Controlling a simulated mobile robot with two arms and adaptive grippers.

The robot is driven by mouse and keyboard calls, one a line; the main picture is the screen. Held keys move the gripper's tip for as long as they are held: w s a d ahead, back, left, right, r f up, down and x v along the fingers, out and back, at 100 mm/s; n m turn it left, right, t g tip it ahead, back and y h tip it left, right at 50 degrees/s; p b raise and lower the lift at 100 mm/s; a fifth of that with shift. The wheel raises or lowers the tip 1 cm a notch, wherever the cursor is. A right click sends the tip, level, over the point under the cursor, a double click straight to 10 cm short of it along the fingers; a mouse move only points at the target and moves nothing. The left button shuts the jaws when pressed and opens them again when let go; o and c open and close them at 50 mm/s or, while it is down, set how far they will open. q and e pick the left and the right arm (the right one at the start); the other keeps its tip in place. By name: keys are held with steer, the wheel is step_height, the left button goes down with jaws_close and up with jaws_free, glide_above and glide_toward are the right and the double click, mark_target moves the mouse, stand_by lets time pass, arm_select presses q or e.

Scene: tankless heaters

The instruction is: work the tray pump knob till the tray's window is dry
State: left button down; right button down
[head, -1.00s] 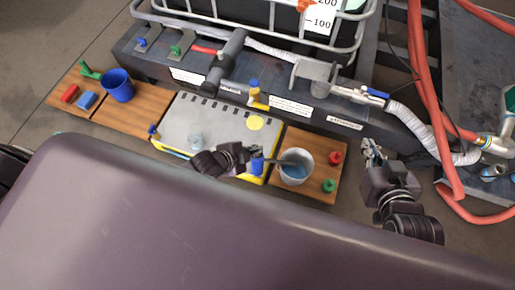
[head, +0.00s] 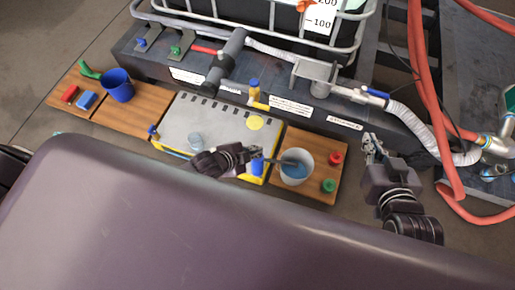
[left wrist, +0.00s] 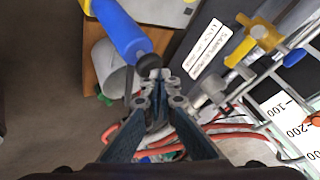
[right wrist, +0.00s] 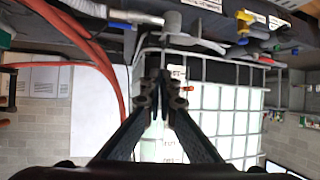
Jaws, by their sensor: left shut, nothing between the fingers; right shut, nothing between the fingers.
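The grey tray (head: 215,118) with yellow edges lies in the middle of the head view. Its small round window (head: 195,140) looks pale bluish; I cannot tell how much liquid it holds. A blue pump cylinder (head: 257,167) is at the tray's front right corner. The left wrist view shows the cylinder (left wrist: 120,30) with a dark round knob (left wrist: 149,62) on its end. My left gripper (head: 254,152) is shut with its tips right at this knob; I cannot tell whether they touch. My right gripper (head: 372,146) is shut and empty, right of the wooden board.
A whitish bucket (head: 306,178) holding blue liquid stands right of the pump, by a red knob (head: 335,158) and a green knob (head: 329,185). A blue cup (head: 117,85) stands at left. A dark beam with valves runs behind the tray. Red hoses (head: 424,90) hang at right.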

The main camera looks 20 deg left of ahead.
arm_select(q)
steer(key=shift+s+f, duration=0.1)
steer(key=shift+f, duration=0.25)
arm_select(e)
steer(key=shift+w+a+r+t, duration=0.2)
steer(key=shift+w+r+t, duration=0.25)
steer(key=shift+r, duration=0.25)
stand_by(0.5)
